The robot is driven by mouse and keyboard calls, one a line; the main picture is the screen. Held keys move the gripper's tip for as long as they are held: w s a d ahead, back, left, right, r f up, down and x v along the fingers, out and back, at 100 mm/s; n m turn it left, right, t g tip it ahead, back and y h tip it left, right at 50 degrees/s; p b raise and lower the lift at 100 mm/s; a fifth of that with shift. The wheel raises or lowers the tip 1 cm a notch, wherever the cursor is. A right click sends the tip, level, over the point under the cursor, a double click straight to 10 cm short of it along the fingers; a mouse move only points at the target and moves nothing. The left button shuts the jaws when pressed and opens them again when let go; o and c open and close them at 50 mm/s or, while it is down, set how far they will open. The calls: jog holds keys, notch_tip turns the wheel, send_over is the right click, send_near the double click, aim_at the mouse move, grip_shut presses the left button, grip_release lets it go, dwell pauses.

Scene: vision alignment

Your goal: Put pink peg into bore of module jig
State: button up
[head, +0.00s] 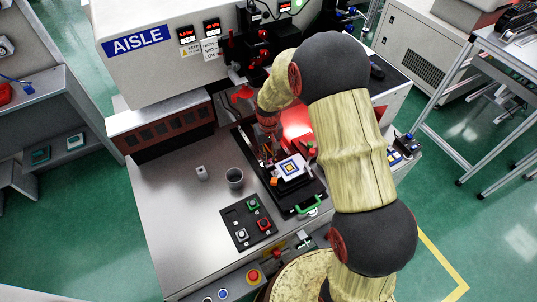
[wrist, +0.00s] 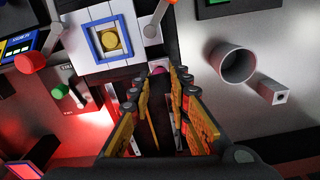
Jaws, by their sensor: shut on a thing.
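The module jig (head: 291,168) sits on a black base on the bench. It is a pale plate with a blue square frame around a gold round centre. It also shows in the wrist view (wrist: 88,14), upper left of my fingers. I cannot tell whether the gold round is the bore. My gripper (wrist: 161,82) is shut on the pink peg (wrist: 158,70), of which only a small pink end shows between the fingertips. The fingers hide the rest. In the head view my gripper (head: 268,152) is beside the jig, to its upper left; the peg is not clear there.
A grey cup (head: 234,178) and a small pale block (head: 202,172) stand left of the jig. A button panel (head: 249,222) lies in front of them. Red and orange knobs and a green handle (head: 308,206) surround the jig. The bench's left side (head: 175,215) is clear.

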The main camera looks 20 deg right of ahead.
jog(key=shift+f+b, duration=0.45)
jog(key=shift+f, duration=0.65)
jog(key=o, duration=1)
notch_tip(320, 180, up, 12)
dwell(0.5)
